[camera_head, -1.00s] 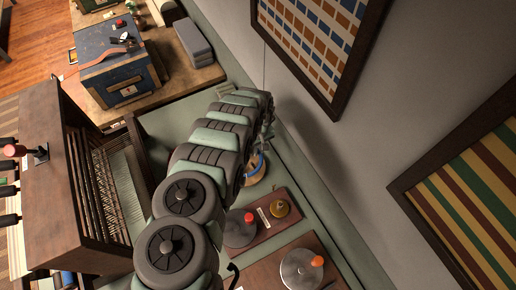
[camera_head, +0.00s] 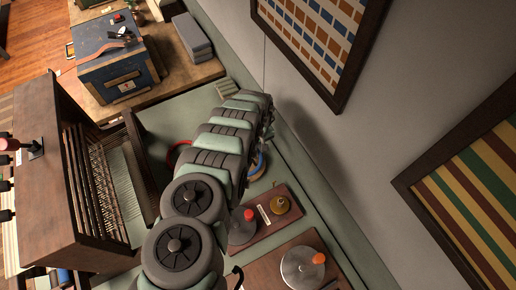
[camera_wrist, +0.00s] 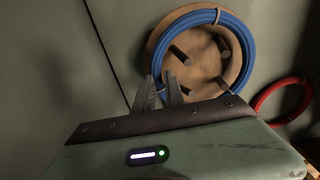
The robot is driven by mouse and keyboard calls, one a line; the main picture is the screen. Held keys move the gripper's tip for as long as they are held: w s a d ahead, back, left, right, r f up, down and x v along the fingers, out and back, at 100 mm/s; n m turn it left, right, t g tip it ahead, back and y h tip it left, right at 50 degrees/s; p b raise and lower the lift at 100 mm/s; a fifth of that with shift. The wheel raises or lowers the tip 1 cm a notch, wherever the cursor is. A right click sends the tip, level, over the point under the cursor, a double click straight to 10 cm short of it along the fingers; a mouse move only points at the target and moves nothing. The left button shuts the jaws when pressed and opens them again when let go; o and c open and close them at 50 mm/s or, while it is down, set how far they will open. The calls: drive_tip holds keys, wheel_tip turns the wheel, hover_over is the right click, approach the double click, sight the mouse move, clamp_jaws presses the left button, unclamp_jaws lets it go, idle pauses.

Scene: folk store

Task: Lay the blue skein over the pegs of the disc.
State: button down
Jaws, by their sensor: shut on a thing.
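The blue skein (camera_wrist: 248,48) is a ring tied with a tan band. In the wrist view it circles near the rim of the round wooden disc (camera_wrist: 203,60), and the visible dark pegs appear inside its loop. I cannot tell whether the skein rests on the disc or is held just above it. My gripper (camera_wrist: 166,84) is shut on the skein's near left side, at the disc's edge; the grip itself is partly hidden. In the head view my arm covers most of both; only a piece of blue skein (camera_head: 262,160) and the disc's edge (camera_head: 257,174) show.
A red skein (camera_wrist: 284,88) lies to the right in the wrist view; it shows left of my arm in the head view (camera_head: 172,157). A dark board (camera_head: 272,222) with knobs is close to the disc. A wooden loom (camera_head: 65,180) stands left; the wall is right.

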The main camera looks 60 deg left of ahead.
drive_tip(key=c, duration=1.3)
unclamp_jaws()
drive_tip(key=shift+r, duration=0.1)
drive_tip(key=shift+r+b, duration=0.75)
drive_tip(key=shift+r, duration=4.6)
drive_tip(key=shift+r, duration=0.1)
